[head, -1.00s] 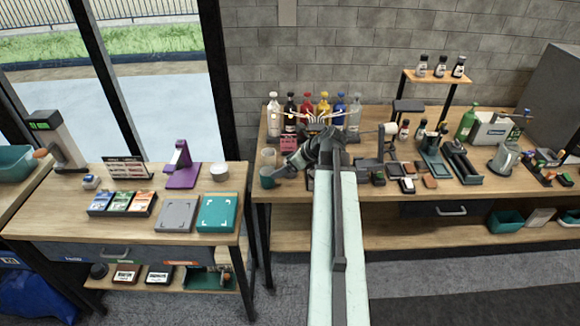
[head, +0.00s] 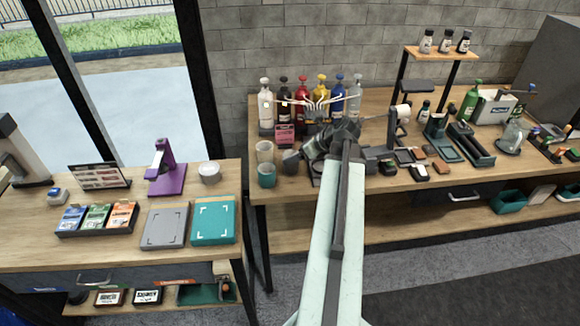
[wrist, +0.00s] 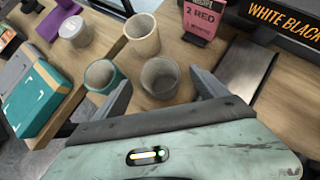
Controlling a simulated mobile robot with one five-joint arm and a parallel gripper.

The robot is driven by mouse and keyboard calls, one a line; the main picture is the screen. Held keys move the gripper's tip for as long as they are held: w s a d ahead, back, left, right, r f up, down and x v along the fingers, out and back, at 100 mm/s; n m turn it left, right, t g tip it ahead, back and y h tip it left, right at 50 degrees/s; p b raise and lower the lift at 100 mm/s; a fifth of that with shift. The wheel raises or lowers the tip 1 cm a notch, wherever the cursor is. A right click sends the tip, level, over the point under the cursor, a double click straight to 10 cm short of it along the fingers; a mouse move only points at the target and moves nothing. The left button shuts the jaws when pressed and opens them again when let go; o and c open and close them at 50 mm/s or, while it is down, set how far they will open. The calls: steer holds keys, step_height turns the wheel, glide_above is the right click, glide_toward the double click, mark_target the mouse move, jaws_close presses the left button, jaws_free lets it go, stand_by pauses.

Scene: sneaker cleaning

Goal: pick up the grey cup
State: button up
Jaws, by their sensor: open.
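The grey cup (wrist: 160,77) stands upright on the wooden bench in the wrist view, its open mouth toward the camera. My gripper (wrist: 161,84) is open, with one finger on each side of the cup; I cannot tell whether either touches it. A teal cup (wrist: 101,75) stands close by on the left, near the left finger. A cream cup (wrist: 142,34) stands just behind. In the head view my gripper (head: 300,157) is low over the bench, right of the teal cup (head: 267,175) and cream cup (head: 264,152). There I cannot clearly make out the grey cup.
A pink card sign (wrist: 203,18) stands behind and right of the cups. A row of bottles (head: 302,105) lines the back of the bench. Left of a gap is another table (head: 100,250) with a purple stand (head: 165,170), a white-lidded tub (head: 210,172) and boxes.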

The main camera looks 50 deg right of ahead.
steer(key=b+x, duration=0.1)
steer(key=x, duration=0.1)
steer(key=b+x, duration=0.4)
steer(key=x, duration=0.1)
steer(key=shift+s+f, duration=0.25)
steer(key=shift+s, duration=0.05)
steer(key=shift+w+f+b, duration=0.2)
steer(key=shift+w+b, duration=0.15)
steer(key=shift+b, duration=0.05)
steer(key=shift+r, duration=0.2)
steer(key=c, duration=1.4)
